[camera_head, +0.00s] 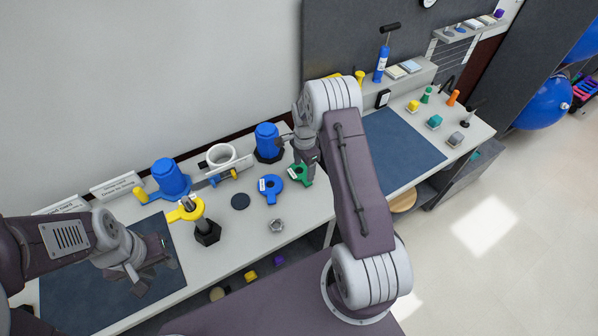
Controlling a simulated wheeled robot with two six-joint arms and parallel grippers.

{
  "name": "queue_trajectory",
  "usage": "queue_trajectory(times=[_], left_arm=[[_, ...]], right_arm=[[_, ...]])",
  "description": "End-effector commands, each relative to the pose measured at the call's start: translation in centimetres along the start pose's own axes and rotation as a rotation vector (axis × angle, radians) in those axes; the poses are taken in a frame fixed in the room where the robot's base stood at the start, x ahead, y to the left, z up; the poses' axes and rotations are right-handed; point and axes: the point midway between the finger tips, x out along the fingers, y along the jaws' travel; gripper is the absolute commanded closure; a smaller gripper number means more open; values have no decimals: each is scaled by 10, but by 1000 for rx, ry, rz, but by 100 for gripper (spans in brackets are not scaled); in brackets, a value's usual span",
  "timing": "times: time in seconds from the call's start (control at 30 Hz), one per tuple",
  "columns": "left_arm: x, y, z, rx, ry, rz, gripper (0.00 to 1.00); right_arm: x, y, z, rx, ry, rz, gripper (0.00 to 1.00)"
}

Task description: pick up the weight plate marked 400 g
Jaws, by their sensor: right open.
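Three flat, keyhole-shaped pieces with small white labels look like the weight plates. A blue plate (270,188) and a green plate (300,176) lie on the white bench, and a yellow plate (186,210) sits around a post on a black hexagonal base (207,233). The label print is too small to read, so I cannot tell which is marked 400 g. My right gripper (308,166) is open, pointing down just above the green plate and partly covering it. My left gripper (148,274) hangs over the dark mat at left; its jaws are unclear.
Blue cylinders (171,178) and (267,139), a white ring (221,154), a black disc (240,201) and a metal nut (277,225) stand around the plates. A dark blue mat (405,150) lies clear on the right. My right arm hides part of the bench.

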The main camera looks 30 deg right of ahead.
Motion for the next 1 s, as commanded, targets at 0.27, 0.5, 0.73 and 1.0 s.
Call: queue_trajectory(times=[0.27,0.5,0.73,1.0], left_arm=[[-13,0,-1,0,0,0,64],[-14,0,-2,0,0,0,64],[-14,0,-2,0,0,0,64],[-14,0,-2,0,0,0,64]], right_arm=[[26,3,-1,0,-1,4,34],[56,3,-1,-1,-1,4,34],[55,3,-1,0,0,2,54],[53,1,-2,0,1,-2,100]])
